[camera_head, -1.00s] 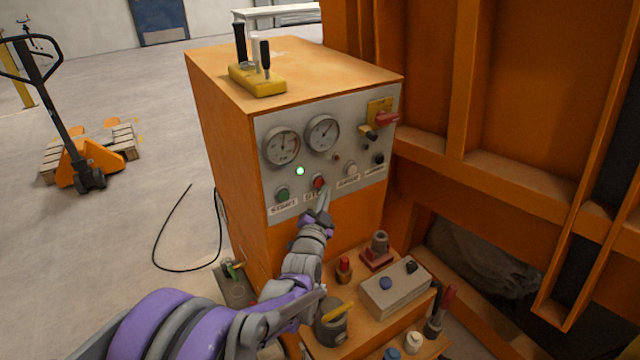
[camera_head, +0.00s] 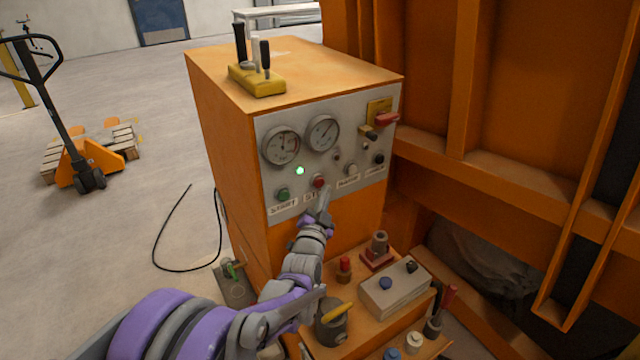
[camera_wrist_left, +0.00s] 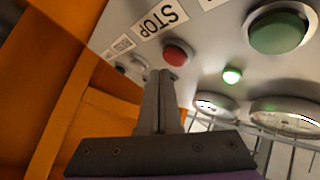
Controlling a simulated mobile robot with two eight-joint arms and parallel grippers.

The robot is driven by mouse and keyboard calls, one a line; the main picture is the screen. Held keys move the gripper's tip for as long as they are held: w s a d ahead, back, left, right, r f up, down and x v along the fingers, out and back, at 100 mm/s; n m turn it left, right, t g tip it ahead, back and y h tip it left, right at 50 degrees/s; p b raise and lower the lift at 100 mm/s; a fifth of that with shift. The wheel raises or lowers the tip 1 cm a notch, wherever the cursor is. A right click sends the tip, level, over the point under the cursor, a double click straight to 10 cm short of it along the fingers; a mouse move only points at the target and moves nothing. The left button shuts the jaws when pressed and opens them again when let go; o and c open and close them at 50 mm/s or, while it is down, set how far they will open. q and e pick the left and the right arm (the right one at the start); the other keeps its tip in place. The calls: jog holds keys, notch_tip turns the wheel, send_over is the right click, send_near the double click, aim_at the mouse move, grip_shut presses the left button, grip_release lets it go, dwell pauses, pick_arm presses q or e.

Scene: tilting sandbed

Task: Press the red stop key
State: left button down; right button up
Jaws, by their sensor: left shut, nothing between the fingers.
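The red stop key (camera_head: 319,181) is a round button on the grey front panel of the orange cabinet, to the right of the green start key (camera_head: 283,194). In the left wrist view, the red key (camera_wrist_left: 177,55) sits beside its STOP label (camera_wrist_left: 160,19), which appears upside down. My left gripper (camera_head: 326,190) is shut and empty, with its fingertips just below and close to the red key. In the wrist view, its fingertips (camera_wrist_left: 161,73) point at the panel near the key's edge. I cannot tell whether they touch it. My right gripper is not in view.
A lit green lamp (camera_head: 300,170) and two round gauges (camera_head: 281,147) are above the keys. A red-handled switch (camera_head: 387,119) is at the panel's upper right. Orange beams rise at right.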

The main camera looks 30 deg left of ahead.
pick_arm(q)
jog(key=shift+a, duration=0.1)
dwell(0.4)
jog(key=shift+w+a, duration=0.25)
jog(key=shift+a, duration=0.05)
jog(key=shift+w+a, duration=0.2)
jog(key=shift+a, duration=0.2)
dwell(0.8)
jog(key=shift+d, duration=0.15)
jog(key=shift+s+d, duration=0.45)
jog(key=shift+d, duration=0.2)
jog(key=d, duration=0.1)
jog(key=s+d+b, duration=0.1)
jog(key=d, duration=0.1)
jog(key=s+d, duration=0.1)
jog(key=shift+s+d, duration=0.15)
jog(key=shift+s, duration=0.1)
dwell(1.0)
